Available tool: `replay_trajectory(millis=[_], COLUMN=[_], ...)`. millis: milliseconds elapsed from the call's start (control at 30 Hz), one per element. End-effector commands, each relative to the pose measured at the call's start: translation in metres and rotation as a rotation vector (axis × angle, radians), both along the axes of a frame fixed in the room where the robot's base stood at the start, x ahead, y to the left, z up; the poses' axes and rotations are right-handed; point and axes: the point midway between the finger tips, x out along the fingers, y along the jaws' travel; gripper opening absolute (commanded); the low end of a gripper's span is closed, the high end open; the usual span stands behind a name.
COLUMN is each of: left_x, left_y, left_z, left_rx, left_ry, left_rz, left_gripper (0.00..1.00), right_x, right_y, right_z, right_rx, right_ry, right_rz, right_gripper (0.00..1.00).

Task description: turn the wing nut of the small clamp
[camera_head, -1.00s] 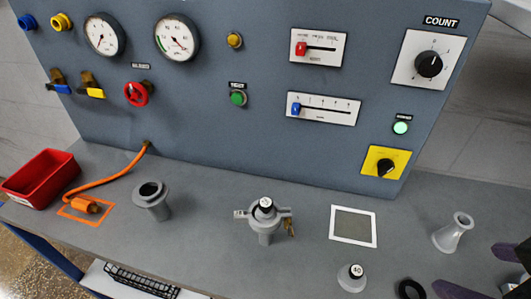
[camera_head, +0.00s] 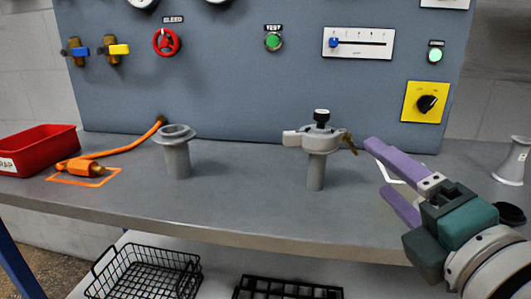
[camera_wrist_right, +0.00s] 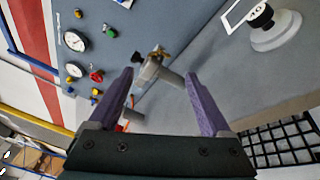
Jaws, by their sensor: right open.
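The small clamp (camera_head: 317,138) is a pale grey ring clamp around the top of a grey post (camera_head: 316,172), with a black-knobbed part (camera_head: 321,118) on top. Its brass wing nut (camera_head: 350,143) is on the right side. My right gripper (camera_head: 378,170), with purple fingers, is open and empty, a little right of the wing nut and lower in the picture. In the right wrist view, the clamp (camera_wrist_right: 149,70) and the brass wing nut (camera_wrist_right: 159,52) show between and beyond the open fingers (camera_wrist_right: 159,76), not touching them. My left gripper is not in view.
A grey flanged post (camera_head: 176,155), an orange hose (camera_head: 115,153) and a red tray (camera_head: 40,150) are on the left of the bench. The control panel (camera_head: 240,90) rises behind. Black wire baskets (camera_head: 145,275) sit below the bench.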

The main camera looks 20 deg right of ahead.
Motion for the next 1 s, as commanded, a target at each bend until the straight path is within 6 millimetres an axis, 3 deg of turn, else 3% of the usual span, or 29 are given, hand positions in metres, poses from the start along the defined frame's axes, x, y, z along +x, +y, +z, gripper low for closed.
replay_trajectory(millis=[300, 500, 867, 1000], left_x=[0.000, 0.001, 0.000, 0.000], left_y=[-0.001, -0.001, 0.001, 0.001], left_z=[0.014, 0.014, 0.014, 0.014], left_rx=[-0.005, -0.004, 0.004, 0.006], left_ry=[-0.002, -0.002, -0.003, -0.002], left_rz=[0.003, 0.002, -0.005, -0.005], left_gripper=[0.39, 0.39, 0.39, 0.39], right_x=[0.056, 0.078, 0.084, 0.084], right_y=[-0.012, -0.017, -0.019, -0.019], right_z=[0.004, 0.002, 0.001, 0.001], right_rx=[0.001, 0.004, 0.005, 0.005], right_ry=[-0.003, -0.002, -0.001, -0.001], right_rz=[-0.001, -0.002, -0.001, -0.002], right_gripper=[0.82, 0.82, 0.82, 0.69])
